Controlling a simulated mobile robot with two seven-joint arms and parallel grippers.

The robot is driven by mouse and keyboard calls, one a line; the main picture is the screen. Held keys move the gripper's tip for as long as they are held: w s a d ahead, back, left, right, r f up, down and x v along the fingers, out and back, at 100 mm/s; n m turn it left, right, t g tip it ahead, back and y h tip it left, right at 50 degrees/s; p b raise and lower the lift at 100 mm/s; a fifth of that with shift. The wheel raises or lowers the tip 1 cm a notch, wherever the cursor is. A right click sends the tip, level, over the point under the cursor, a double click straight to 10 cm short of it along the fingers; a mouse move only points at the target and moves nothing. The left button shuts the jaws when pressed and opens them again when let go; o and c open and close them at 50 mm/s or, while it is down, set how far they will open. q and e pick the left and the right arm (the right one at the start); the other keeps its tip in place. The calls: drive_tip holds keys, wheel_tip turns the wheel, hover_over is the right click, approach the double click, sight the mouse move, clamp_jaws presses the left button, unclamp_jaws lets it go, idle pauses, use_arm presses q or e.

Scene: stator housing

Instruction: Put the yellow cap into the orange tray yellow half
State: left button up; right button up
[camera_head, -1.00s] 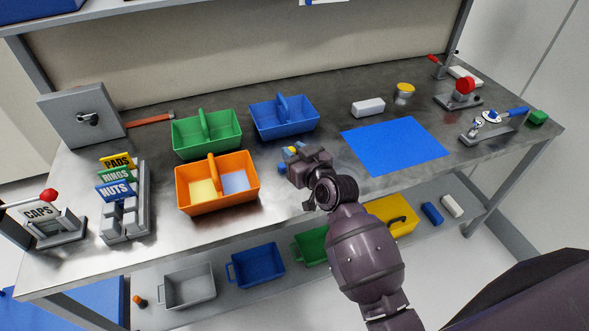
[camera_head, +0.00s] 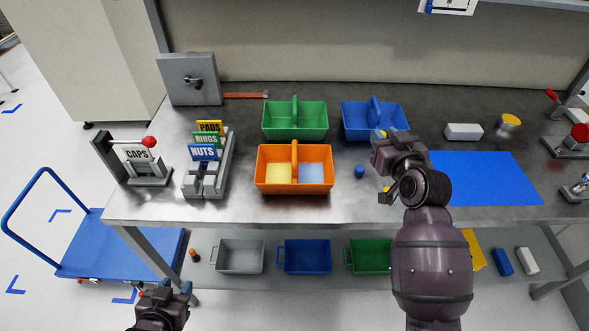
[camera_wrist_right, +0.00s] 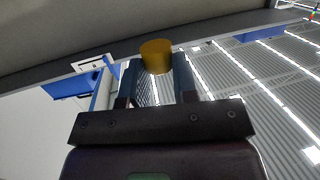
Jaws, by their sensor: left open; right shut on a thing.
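The yellow cap (camera_wrist_right: 156,56) is between the fingers of my right gripper in the right wrist view. In the head view my right gripper (camera_head: 379,137) is shut on it, and only a small bit of yellow shows. This gripper is above the table, right of the orange tray and in front of the blue tray. The orange tray (camera_head: 294,188) has a yellow half (camera_head: 278,174) on the left and a blue half (camera_head: 311,174) on the right; both look empty. My left gripper (camera_head: 164,289) is open and empty, low in front of the table.
A small blue cap (camera_head: 360,171) lies between the orange tray and my right arm. A green tray (camera_head: 295,133) and a blue tray (camera_head: 374,125) stand behind. The orange tray's handle rises over its middle. A sign rack (camera_head: 205,178) stands left; a blue mat (camera_head: 490,180) lies right.

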idle(0.6)
drive_tip(key=s+d+f+m+h, duration=0.1)
drive_tip(key=s+d+m+h, duration=0.25)
drive_tip(key=s, duration=0.65)
drive_tip(key=w+a+n+y, duration=0.3)
drive_tip(key=w, duration=0.7)
drive_tip(key=shift+a+r, duration=0.3)
drive_tip(key=shift+r, duration=0.15)
drive_tip(key=shift+f+n+y, duration=0.1)
drive_tip(key=shift+n+y, duration=0.15)
